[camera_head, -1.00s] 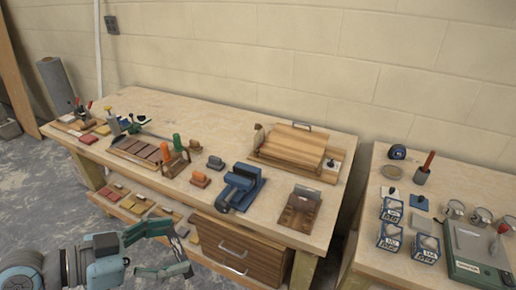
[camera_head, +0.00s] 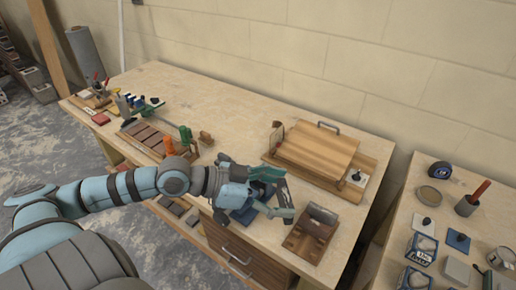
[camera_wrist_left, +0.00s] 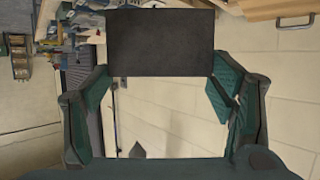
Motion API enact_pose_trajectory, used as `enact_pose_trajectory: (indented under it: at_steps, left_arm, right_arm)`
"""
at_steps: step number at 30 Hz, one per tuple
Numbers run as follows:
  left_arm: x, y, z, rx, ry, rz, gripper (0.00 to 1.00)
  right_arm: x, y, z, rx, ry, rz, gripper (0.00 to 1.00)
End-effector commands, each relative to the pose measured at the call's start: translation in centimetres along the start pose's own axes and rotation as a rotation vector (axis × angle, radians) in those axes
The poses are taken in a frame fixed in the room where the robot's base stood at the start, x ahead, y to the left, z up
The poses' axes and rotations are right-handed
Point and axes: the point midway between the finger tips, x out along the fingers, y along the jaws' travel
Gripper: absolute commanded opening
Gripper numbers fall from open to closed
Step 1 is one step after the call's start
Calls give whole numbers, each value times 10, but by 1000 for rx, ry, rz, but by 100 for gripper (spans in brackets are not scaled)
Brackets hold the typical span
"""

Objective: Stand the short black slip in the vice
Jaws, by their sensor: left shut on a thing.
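The short black slip (camera_wrist_left: 160,43) is a dark, flat rectangular plate in the left wrist view, spanning the space between my left fingertips. My left gripper (camera_head: 279,194) is shut on it; the fingers also show on both sides in the left wrist view (camera_wrist_left: 160,90). In the head view the gripper is over the bench at the blue vice (camera_head: 243,215). The arm and gripper hide most of the vice, so its jaws cannot be seen. I cannot tell whether the slip touches the vice. My right gripper is not in view.
A wooden board with a handle (camera_head: 315,150) lies behind the gripper. A brown wooden block with a metal plate (camera_head: 309,236) stands to its right. A rack of brown slips (camera_head: 146,138) is at left. A second table (camera_head: 408,205) at right holds tins and tools.

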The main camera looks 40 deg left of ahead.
Motion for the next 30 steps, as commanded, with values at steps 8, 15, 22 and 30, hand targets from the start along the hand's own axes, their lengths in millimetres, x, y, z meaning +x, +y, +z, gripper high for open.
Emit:
enact_pose_trajectory:
  at_steps: [8, 15, 22, 30]
  left_arm:
    - [-13, -127, 31, -214, 7, -498, 42]
    - [-31, -174, 57, -314, 6, -746, 42]
    - [-25, -175, 75, -312, 6, -751, 42]
    - [-15, -175, 98, -311, 5, -750, 42]
  right_arm:
    - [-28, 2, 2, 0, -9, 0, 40]
    - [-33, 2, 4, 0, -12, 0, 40]
    - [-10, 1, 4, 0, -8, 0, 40]
    - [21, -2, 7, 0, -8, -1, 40]
